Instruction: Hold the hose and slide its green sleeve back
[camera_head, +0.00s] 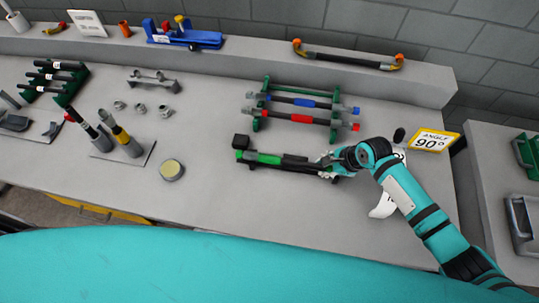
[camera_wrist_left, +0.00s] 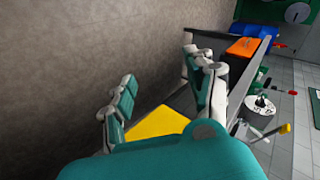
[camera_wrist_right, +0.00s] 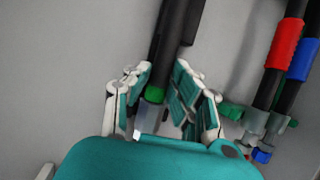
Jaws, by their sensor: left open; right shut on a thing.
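The black hose (camera_head: 305,163) lies across the front middle of the bench, with its green sleeve (camera_head: 268,158) on the left part. My right gripper (camera_head: 328,161) is shut around the hose's right end. In the right wrist view the hose (camera_wrist_right: 172,40) runs between the fingers of this gripper (camera_wrist_right: 160,95); a green ring and a pale end fitting show there. The sleeve is outside that view. My left gripper (camera_wrist_left: 163,98) is open and empty in the left wrist view, away from the hose. It does not show in the head view.
A green rack behind holds hoses with a blue sleeve (camera_head: 305,102) and a red sleeve (camera_head: 307,118). A black block (camera_head: 241,141) stands at the hose's left end. A round tin (camera_head: 172,170) sits farther left. The bench front is clear.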

